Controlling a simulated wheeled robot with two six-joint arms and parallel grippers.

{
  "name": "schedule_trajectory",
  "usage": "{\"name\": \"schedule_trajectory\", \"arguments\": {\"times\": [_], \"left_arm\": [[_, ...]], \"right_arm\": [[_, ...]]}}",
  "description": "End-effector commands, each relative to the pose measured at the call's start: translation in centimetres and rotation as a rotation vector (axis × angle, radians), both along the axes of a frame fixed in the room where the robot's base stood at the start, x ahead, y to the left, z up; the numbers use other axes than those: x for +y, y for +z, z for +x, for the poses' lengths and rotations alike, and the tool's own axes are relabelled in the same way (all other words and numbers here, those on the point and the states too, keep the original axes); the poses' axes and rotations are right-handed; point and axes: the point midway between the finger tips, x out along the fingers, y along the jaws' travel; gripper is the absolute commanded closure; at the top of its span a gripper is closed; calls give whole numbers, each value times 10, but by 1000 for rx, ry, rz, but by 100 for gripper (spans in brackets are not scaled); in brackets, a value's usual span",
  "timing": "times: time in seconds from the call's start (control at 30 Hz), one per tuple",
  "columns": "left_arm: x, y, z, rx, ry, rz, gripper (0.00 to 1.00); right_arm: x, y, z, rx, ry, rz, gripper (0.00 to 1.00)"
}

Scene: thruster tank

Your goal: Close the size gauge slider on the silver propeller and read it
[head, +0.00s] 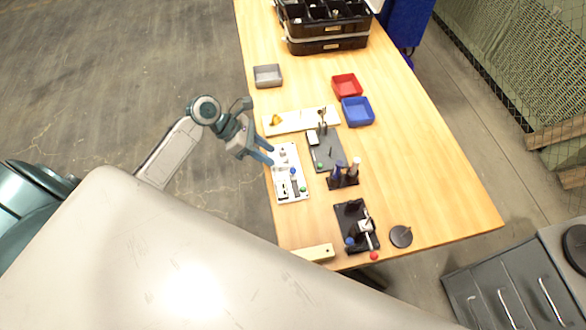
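A white plate (297,200) lies near the table's left edge and carries small fittings, a blue knob and a green button; it looks like the size gauge. A small grey piece (283,155) at its far end may be the silver propeller, but it is too small to tell. My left gripper (271,155) is over the far left edge of this plate, its two blue-grey fingers apart. I see nothing clearly between them. I cannot read any gauge marking or make out the slider's position. My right gripper is not in view.
A cream board (300,121) with a gold piece lies beyond the plate. A dark plate (326,153), a tool stand (343,181) and a black fixture (350,216) stand to its right. Grey (267,76), red (346,85) and blue (357,111) trays lie farther back. The table's right side is clear.

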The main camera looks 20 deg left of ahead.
Motion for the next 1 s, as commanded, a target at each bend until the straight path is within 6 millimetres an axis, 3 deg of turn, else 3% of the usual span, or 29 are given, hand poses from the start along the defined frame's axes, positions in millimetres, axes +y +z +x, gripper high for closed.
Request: {"name": "schedule_trajectory", "arguments": {"times": [0.6,1.0], "left_arm": [[-65,-62,16,-2,-3,0,64],[-73,-72,18,-4,-4,3,64]], "right_arm": [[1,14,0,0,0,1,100],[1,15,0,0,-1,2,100]]}}
